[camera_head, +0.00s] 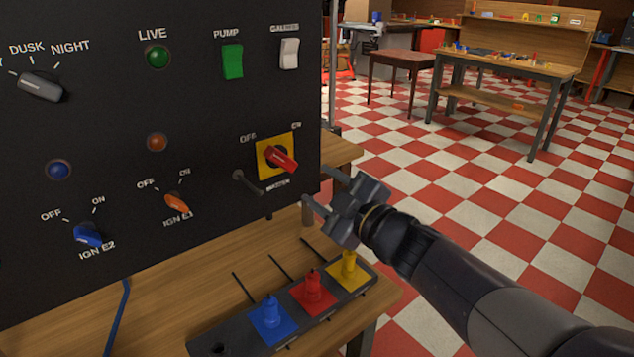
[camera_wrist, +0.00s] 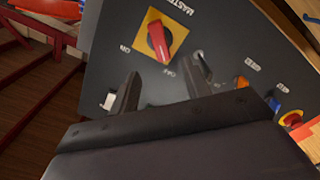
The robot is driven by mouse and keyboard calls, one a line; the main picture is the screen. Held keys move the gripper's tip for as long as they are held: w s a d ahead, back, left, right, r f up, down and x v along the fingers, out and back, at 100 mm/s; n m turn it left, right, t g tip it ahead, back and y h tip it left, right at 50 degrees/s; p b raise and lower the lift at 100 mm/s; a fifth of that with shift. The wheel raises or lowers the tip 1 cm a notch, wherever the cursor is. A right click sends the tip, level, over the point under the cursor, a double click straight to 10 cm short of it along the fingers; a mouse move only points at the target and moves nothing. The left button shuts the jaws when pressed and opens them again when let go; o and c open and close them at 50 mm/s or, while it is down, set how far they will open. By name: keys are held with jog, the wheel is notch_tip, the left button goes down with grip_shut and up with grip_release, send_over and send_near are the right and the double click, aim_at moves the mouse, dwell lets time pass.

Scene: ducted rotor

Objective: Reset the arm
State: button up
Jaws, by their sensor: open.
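My gripper (camera_head: 322,192) is open and empty in front of the right edge of the black control panel (camera_head: 110,120). Its two fingers are apart, and they show in the wrist view (camera_wrist: 165,90) with the panel beyond them. The red master knob (camera_head: 281,158) on its yellow plate is up and left of my gripper in the head view. It also shows in the wrist view (camera_wrist: 160,42), above the gap between the fingers. My gripper appears apart from the knob and the panel.
A dark tray (camera_head: 222,343) with blue (camera_head: 269,320), red (camera_head: 312,292) and yellow (camera_head: 348,268) pieces stands on the wooden table (camera_head: 190,298) below my gripper. A workbench (camera_head: 520,68) and a stool (camera_head: 403,60) stand farther back. The checkered floor (camera_head: 480,190) at right is mostly clear.

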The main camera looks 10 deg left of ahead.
aim_at(285, 162)
jog(key=x, duration=1.1)
jog(key=shift+b, duration=0.35)
jog(key=shift+s+d, duration=0.1)
jog(key=shift+d, duration=0.05)
